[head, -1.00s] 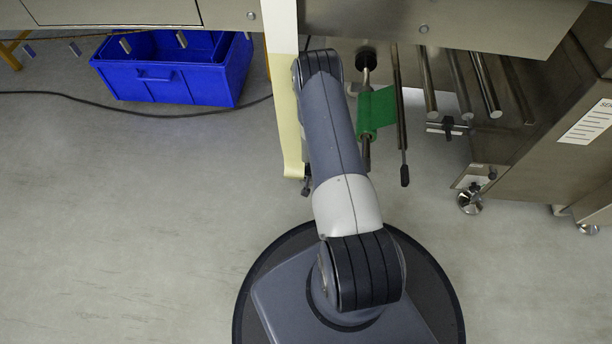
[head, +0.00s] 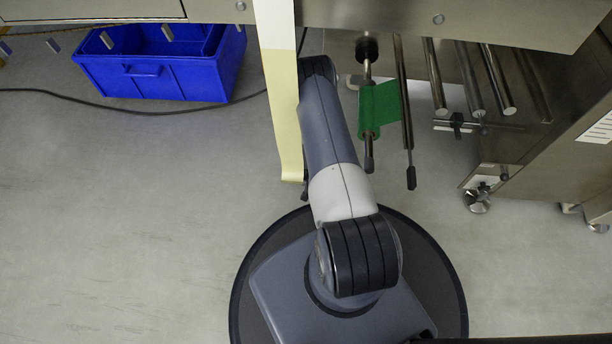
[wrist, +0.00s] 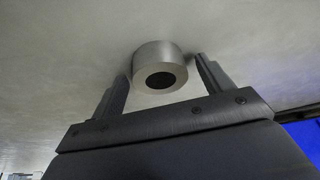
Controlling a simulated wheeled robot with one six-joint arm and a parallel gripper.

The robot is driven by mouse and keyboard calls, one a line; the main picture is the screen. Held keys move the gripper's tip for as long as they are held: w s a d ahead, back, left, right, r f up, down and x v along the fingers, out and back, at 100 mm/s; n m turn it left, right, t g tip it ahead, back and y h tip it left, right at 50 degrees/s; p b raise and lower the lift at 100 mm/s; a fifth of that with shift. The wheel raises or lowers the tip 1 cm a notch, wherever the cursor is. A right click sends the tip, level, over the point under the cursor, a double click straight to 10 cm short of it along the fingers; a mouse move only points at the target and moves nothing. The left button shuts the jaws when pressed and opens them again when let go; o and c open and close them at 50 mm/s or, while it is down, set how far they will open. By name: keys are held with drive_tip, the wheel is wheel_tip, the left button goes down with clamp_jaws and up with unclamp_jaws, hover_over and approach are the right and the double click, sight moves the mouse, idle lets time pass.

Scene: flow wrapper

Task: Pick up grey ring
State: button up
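The grey ring (wrist: 158,54) shows in the wrist view, a short thick cylinder with a dark hole facing the camera. It is near the middle of the view, against a plain pale grey surface. My gripper (wrist: 163,68) is open, with one finger to the left of the ring and one to the right. The ring lies between or just beyond the fingertips; a gap shows on the right side, and I cannot tell whether the left finger touches it. In the head view the ring and my gripper are hidden.
In the head view a blue crate (head: 160,82) stands on the floor at upper left, with a black cable near it. A pale film strip (head: 284,110) hangs beside my arm. A green roll (head: 378,107) and metal rods are to its right. Open floor lies at left.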

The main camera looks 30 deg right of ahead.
drive_tip(key=c, duration=1)
drive_tip(key=shift+r, duration=0.15)
